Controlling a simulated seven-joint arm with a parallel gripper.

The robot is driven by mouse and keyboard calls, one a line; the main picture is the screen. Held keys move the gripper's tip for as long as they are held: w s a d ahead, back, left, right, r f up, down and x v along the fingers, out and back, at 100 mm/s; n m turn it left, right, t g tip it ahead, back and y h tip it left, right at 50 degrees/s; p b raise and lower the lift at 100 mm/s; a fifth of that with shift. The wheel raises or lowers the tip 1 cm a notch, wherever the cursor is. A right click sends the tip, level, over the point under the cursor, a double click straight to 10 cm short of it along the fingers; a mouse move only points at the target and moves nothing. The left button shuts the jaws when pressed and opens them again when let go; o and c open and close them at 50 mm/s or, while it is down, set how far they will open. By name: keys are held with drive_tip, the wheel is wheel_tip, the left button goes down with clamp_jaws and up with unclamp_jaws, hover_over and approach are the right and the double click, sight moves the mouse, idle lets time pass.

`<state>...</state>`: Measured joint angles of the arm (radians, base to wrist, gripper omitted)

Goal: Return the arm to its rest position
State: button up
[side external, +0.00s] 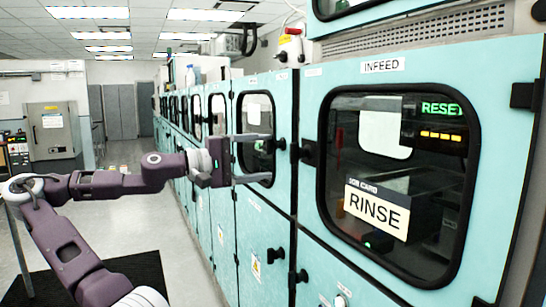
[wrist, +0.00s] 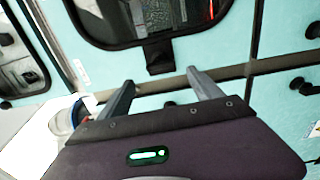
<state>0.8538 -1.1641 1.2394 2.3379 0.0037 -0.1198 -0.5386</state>
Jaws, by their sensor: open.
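My gripper (side external: 252,159) is open and empty in the side external view. Its two fingers reach right, in front of the teal cabinet row, level with a window. In the wrist view my gripper (wrist: 163,86) shows two grey fingers spread apart with nothing between them. Beyond them is a teal panel (wrist: 215,52) with a dark window above. I cannot tell the exact gap between the fingertips and the panel.
The teal infeed cabinet (side external: 310,100) stands at right, with a "RINSE" card (side external: 377,211) behind its window and a lit "RESET" sign (side external: 441,108). Black knobs (side external: 275,255) stick out from the doors. A dark floor mat (side external: 140,270) lies below the arm. The aisle floor (side external: 125,205) is open.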

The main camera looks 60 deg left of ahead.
idle(0.4)
drive_tip(key=s+d+m+g+h, duration=0.25)
drive_tip(key=d+m, duration=0.35)
drive_tip(key=d, duration=0.3)
drive_tip(key=s+d+m+g+h, duration=0.15)
drive_tip(key=s+d+m, duration=0.3)
drive_tip(key=d, duration=0.45)
drive_tip(key=s+d+f+m+g+y, duration=0.2)
drive_tip(key=s+d+f+m+g, duration=0.2)
drive_tip(key=f, duration=0.3)
drive_tip(key=s+d+f+m+g+y, duration=0.2)
drive_tip(key=s+d+f+m+g, duration=0.1)
drive_tip(key=f, duration=0.4)
drive_tip(key=shift+s+d+m+g, duration=0.35)
drive_tip(key=shift+s+d+g, duration=0.35)
drive_tip(key=shift+d, duration=0.2)
